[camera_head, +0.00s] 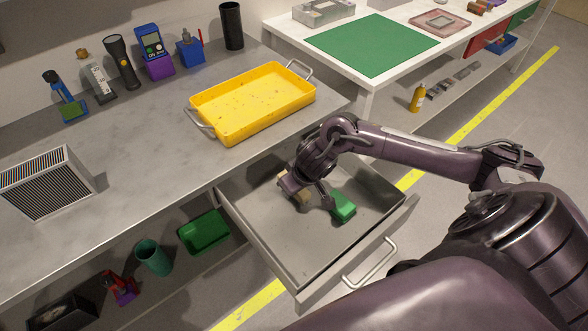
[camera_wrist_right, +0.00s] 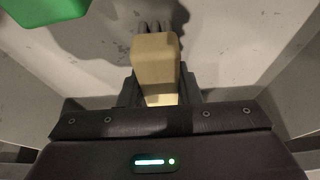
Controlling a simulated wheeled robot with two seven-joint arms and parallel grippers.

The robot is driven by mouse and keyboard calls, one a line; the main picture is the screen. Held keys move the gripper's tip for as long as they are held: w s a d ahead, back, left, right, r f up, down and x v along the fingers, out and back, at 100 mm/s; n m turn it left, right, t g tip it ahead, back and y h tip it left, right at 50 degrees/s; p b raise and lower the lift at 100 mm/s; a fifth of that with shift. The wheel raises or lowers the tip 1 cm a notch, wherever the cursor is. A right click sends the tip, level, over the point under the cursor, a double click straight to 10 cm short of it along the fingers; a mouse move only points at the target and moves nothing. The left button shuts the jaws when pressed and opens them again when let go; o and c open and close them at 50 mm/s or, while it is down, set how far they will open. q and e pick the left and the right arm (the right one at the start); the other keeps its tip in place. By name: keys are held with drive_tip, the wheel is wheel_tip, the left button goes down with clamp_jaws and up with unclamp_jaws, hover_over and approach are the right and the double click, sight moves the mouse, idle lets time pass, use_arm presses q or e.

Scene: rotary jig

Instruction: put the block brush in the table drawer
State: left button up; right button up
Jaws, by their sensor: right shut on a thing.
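The block brush (camera_wrist_right: 157,62) is a tan block, with dark prongs or bristles at its far end in the right wrist view. My right gripper (camera_wrist_right: 158,92) is shut on it, with one dark jaw on each side. In the head view the right gripper (camera_head: 308,197) is down inside the open table drawer (camera_head: 281,240), and a little of the tan block shows at it. I cannot tell whether the block touches the drawer floor. My left gripper is not in view.
A green block (camera_head: 343,206) is in the drawer beside my right gripper. The drawer front has a metal handle (camera_head: 370,263). A yellow tray (camera_head: 253,100) stands on the grey worktop above. The near part of the drawer floor is clear.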

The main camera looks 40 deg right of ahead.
drive_tip(key=o, duration=1)
drive_tip(key=shift+f, duration=0.1)
drive_tip(key=shift+r, duration=0.25)
drive_tip(key=p+v, duration=0.3)
drive_tip(key=v, duration=0.9)
drive_tip(key=shift+a+f, duration=0.1)
